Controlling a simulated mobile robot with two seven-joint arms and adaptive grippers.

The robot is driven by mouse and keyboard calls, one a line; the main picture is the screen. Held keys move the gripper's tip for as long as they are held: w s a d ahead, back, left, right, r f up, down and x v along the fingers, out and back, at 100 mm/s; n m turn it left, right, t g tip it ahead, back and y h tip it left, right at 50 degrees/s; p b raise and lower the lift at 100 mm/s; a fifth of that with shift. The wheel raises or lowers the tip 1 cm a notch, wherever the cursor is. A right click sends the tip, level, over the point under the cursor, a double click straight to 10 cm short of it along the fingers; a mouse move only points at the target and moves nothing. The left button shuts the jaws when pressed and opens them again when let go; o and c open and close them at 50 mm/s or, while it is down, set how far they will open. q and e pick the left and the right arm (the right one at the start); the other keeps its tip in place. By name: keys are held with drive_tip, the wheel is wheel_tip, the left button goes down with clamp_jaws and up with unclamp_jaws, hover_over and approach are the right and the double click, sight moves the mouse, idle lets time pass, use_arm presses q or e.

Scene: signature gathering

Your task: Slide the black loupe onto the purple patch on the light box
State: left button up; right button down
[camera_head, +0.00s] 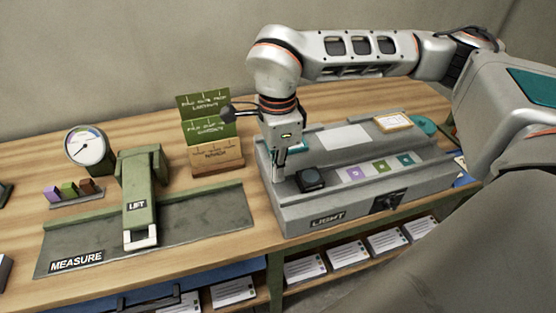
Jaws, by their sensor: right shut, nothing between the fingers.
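The black loupe (310,179) stands on the left part of the front strip of the grey light box (300,219). The purple patch (354,174) lies on the same strip to the right of the loupe, with a bare gap between them. My right gripper (279,177) is shut and empty, pointing down just left of the loupe. I cannot tell whether its fingertips touch the loupe. My left gripper is not in view.
A green patch (381,166) and a teal patch (405,159) lie right of the purple one. A dark knob (387,203) sits on the box front. A green lift device (140,195) and a dial gauge (87,147) stand at the left.

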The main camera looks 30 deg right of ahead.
sight(293, 190)
wheel_tip(293, 190, down, 5)
drive_tip(key=shift+f, duration=0.2)
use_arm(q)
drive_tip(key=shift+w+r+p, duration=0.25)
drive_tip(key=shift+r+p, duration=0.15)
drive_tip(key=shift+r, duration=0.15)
use_arm(e)
drive_tip(key=shift+s+d, duration=0.2)
drive_tip(key=shift+d, duration=0.75)
drive_tip(key=shift+s+d, duration=0.2)
drive_tip(key=shift+d, duration=0.75)
